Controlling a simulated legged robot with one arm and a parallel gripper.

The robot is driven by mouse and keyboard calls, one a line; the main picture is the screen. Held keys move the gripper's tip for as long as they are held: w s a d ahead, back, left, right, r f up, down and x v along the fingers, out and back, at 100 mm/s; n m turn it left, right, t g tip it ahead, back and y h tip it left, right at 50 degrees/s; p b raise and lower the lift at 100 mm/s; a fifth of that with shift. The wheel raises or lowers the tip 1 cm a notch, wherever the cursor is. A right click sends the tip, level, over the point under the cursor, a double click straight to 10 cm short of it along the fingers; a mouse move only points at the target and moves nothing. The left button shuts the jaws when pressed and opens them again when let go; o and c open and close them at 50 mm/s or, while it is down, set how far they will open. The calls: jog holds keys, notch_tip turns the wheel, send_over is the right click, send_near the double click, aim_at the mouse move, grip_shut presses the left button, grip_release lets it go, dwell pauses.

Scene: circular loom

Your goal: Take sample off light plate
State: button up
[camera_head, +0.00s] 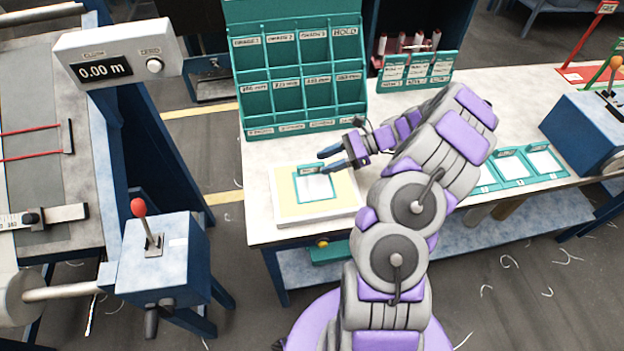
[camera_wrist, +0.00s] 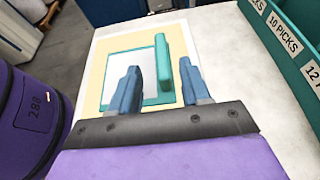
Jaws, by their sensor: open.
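The light plate (camera_head: 285,212) is a pale yellow panel with a white rim at the left end of the table. It fills the middle of the wrist view (camera_wrist: 97,75). The sample (camera_head: 318,189) lies flat on it, a white square in a teal frame with a raised teal tab (camera_head: 308,169) along one edge. In the wrist view the tab (camera_wrist: 164,68) stands between the lines of my two blue fingers, with the white square (camera_wrist: 145,68) to its left. My gripper (camera_head: 334,159) is open above the plate, close to the tab. Whether a finger touches it I cannot tell.
A teal rack (camera_head: 300,85) with labelled slots stands behind the plate. Several similar framed samples (camera_head: 510,168) lie right of my arm. A blue lever box (camera_head: 165,262) stands at the front left. The tabletop left of the rack is narrow.

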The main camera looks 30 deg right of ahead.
aim_at(318, 163)
jog(key=b+x, duration=0.1)
jog(key=x, duration=0.3)
jog(key=shift+w+b, duration=0.25)
jog(key=shift+b, duration=0.15)
jog(key=shift+w+a, duration=0.15)
jog(key=shift+a, duration=0.3)
jog(key=shift+c, duration=0.4)
grip_shut()
